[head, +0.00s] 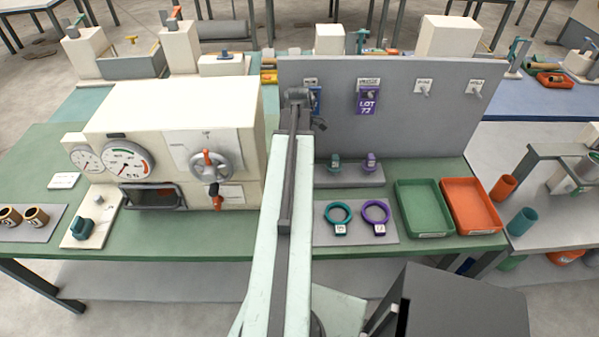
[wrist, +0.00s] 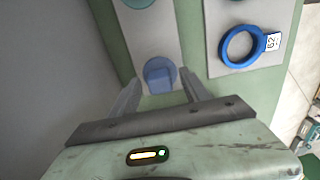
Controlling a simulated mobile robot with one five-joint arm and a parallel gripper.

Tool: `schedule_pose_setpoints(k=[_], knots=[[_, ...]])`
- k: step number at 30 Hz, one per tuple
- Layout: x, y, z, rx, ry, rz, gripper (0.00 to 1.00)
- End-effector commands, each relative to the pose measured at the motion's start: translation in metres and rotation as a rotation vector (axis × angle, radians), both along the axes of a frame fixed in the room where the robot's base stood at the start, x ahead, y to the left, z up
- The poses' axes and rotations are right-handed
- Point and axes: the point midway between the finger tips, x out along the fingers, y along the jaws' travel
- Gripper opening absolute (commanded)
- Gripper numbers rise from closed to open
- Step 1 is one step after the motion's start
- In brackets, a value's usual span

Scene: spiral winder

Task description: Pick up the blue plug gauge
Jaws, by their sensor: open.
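The blue plug gauge (wrist: 160,74) shows in the wrist view as a round blue top on a grey strip-shaped stand (wrist: 150,35). My gripper (wrist: 161,84) is open, with one finger on each side of the gauge in the picture. I cannot tell how far above it the fingers are, or whether they touch it. In the head view my arm covers the blue gauge and my fingers. A teal plug gauge (head: 335,163) and a purple plug gauge (head: 370,162) stand on the same stand.
A blue ring gauge (wrist: 240,46) lies on a grey plate beside the stand. A grey upright panel (head: 400,100) rises behind the stand. The cream machine (head: 165,120) with a handwheel is at left. A green tray (head: 422,208) and an orange tray (head: 470,206) are at right.

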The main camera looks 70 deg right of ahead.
Motion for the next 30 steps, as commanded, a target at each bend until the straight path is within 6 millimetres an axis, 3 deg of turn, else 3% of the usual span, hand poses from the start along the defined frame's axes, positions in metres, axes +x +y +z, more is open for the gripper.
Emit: schedule_pose_setpoints(k=[1,8,14,23,30], knots=[[0.0,0.0,-0.012,0.0,0.0,0.0,0.55],[0.0,0.0,-0.008,0.0,0.0,-0.001,0.55],[-0.001,0.0,-0.008,0.0,0.0,-0.001,0.0],[-0.001,0.0,-0.007,0.0,0.0,-0.002,0.0],[-0.001,-0.001,0.005,0.0,0.0,-0.002,0.0]])
